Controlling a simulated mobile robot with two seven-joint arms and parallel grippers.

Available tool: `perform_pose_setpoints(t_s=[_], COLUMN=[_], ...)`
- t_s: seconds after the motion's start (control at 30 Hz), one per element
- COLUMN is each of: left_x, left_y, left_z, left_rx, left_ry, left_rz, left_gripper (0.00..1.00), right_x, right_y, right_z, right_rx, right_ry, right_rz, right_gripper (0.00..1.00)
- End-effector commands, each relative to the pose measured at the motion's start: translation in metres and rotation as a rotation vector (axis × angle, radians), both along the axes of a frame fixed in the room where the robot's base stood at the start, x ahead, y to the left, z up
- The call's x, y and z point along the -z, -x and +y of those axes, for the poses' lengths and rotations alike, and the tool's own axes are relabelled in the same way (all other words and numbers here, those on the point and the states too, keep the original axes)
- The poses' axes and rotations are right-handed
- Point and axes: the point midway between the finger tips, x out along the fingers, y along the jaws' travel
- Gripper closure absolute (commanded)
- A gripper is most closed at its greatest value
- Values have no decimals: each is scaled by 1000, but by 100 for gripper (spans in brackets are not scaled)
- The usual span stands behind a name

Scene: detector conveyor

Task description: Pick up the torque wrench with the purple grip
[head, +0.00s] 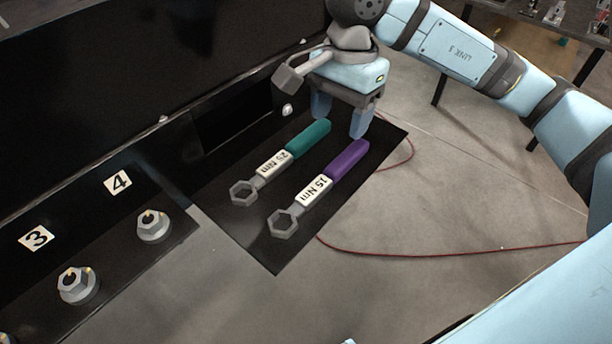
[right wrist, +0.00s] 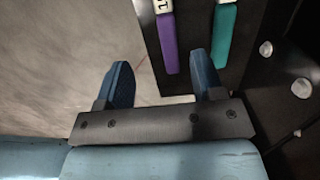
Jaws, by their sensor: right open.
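The torque wrench with the purple grip (head: 346,160) lies on a black shelf, its "15 Nm" label and grey ring head toward the lower left. A second wrench with a teal grip (head: 308,138), labelled "25 Nm", lies beside it. My right gripper (head: 340,122) is open and empty above the far ends of the two grips. In the right wrist view the purple grip (right wrist: 168,45) shows ahead of the open fingers (right wrist: 162,82), and the teal grip (right wrist: 225,35) lies to its right. My left gripper is not in view.
The black shelf (head: 275,245) juts out from a dark panel. Hex nuts (head: 154,226) stand on a ledge at left by labels 3 and 4. A red cable (head: 450,256) runs across the grey floor, which is open at right. A table stands at the upper right.

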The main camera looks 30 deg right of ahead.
Motion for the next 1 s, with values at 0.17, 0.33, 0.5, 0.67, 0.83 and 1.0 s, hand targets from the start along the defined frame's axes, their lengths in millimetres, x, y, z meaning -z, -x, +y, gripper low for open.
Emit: perform_pose_setpoints(t_s=[0.17,0.33,0.5,0.67,0.83,1.0], left_x=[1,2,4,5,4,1], left_y=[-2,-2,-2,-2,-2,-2], left_z=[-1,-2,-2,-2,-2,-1], left_rx=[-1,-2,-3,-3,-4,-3], left_ry=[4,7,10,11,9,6], left_rz=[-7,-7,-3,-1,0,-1], left_gripper=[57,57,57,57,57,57], right_x=[-2,23,56,75,85,111], right_y=[-5,-5,-5,-5,-5,-7], right_z=[-18,-18,-18,-18,-17,-17], right_rx=[2,1,3,3,3,3], right_ry=[94,95,95,94,92,93], right_rz=[-54,-49,-49,-52,-51,-48], right_gripper=[38,38,38,38,38,38])
